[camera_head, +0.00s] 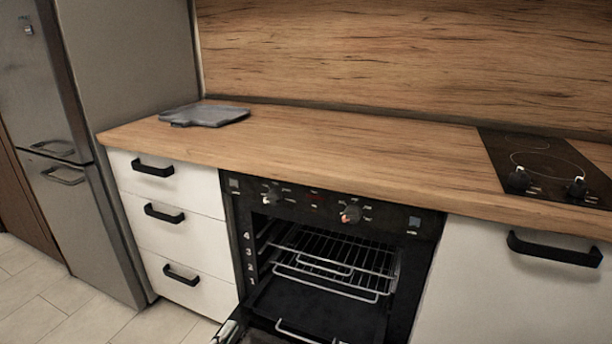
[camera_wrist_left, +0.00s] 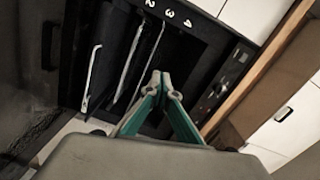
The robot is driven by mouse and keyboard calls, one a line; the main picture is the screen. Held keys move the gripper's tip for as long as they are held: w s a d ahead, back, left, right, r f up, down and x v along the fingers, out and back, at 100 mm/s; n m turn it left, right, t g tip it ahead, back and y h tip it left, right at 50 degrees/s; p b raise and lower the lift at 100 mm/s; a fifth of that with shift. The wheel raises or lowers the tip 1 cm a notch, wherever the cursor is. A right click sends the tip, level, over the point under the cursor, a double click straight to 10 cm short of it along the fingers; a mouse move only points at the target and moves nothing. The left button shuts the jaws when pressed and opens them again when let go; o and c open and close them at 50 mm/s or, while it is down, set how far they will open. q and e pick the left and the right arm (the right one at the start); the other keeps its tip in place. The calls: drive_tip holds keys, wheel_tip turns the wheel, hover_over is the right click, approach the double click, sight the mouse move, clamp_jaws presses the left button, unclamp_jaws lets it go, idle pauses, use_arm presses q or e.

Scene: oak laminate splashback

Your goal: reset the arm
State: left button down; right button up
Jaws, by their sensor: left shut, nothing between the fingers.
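My left gripper (camera_wrist_left: 160,82) shows in the left wrist view, its green-and-grey fingers drawn together at the tips with nothing between them. It is in front of the open oven (camera_wrist_left: 128,62), whose racks and level numbers lie beyond the fingertips. I cannot tell the exact gap to the oven. In the head view the oven (camera_head: 325,262) stands open, with wire racks (camera_head: 335,265) inside, and its door (camera_head: 262,338) is lowered at the bottom edge. I cannot make out the left gripper clearly there. My right gripper is in neither view.
A wooden worktop (camera_head: 330,147) runs above the oven and is mostly clear. A grey board (camera_head: 205,116) lies at its left end and a black hob (camera_head: 545,165) is at the right. White drawers (camera_head: 175,215) and a steel fridge (camera_head: 130,130) stand left of the oven.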

use_arm(q)
drive_tip(key=s+r+n+y+p, duration=0.1)
drive_tip(key=s+r+n+p, duration=0.35)
drive_tip(key=s+r, duration=0.2)
drive_tip(key=s+a+n+g+y+p, duration=0.1)
drive_tip(key=s+n+g+p, duration=0.5)
drive_tip(key=s, duration=2.5)
drive_tip(key=n+y+p, duration=0.1)
drive_tip(key=n+p, duration=0.3)
drive_tip(key=p, duration=0.2)
drive_tip(key=shift+s+a+p, duration=0.25)
drive_tip(key=shift+p, duration=0.05)
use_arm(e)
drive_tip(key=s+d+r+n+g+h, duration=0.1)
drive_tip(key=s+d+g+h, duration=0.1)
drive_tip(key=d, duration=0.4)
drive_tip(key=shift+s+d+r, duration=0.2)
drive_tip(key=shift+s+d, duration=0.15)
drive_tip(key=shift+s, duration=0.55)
